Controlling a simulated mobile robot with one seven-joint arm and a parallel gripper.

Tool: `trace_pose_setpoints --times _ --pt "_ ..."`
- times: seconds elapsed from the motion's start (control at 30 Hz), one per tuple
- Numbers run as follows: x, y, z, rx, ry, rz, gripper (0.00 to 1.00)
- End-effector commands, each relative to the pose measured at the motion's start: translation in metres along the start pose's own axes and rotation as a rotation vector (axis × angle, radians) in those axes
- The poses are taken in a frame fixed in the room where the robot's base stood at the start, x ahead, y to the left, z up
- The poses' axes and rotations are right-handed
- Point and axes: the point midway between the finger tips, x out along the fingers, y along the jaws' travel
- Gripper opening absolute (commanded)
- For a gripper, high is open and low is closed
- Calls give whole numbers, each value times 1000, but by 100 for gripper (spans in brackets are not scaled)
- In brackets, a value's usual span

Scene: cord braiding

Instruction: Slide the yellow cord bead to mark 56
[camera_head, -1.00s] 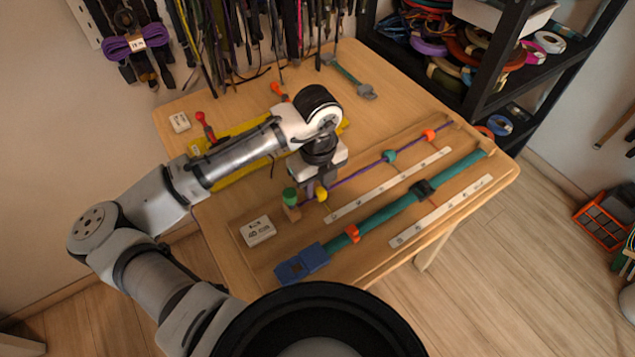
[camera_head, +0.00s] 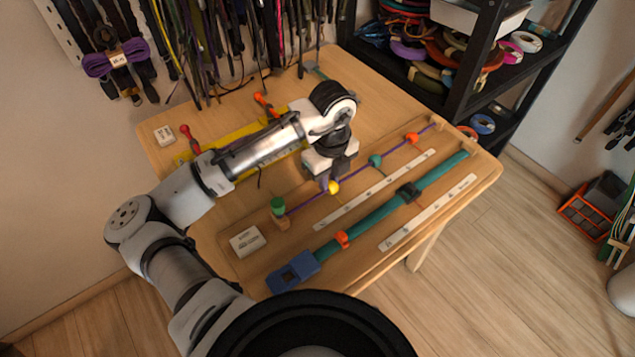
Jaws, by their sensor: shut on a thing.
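The yellow bead (camera_head: 334,188) sits on the thin purple cord (camera_head: 307,203), a little way up from the cord's near end. My gripper (camera_head: 329,184) points down over the cord and is shut on the yellow bead, partly hiding it. A teal bead (camera_head: 375,161) and an orange bead (camera_head: 412,138) are farther up the same cord. A white scale strip (camera_head: 376,189) lies beside the cord. Its numbers are too small to read, so I cannot make out mark 56.
A wooden post with a green top (camera_head: 278,208) stands at the cord's near end. A white labelled box (camera_head: 247,241) lies next to it. A thick teal strap (camera_head: 375,222) with a blue buckle (camera_head: 292,272) runs parallel, beside a second scale (camera_head: 430,213).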

Motion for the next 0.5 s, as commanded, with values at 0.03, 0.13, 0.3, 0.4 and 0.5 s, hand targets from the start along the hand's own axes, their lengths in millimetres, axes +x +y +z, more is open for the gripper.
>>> trace_pose_setpoints --times 0.03,0.13,0.3,0.4,0.5 --pt "-1 -1 1 -2 -2 -1 0" --pt "-1 -1 1 -2 -2 -1 0" --pt "-1 -1 1 -2 -3 0 21" --pt "-1 -1 1 -2 -2 0 34" --pt "0 -1 1 -1 -2 0 42"
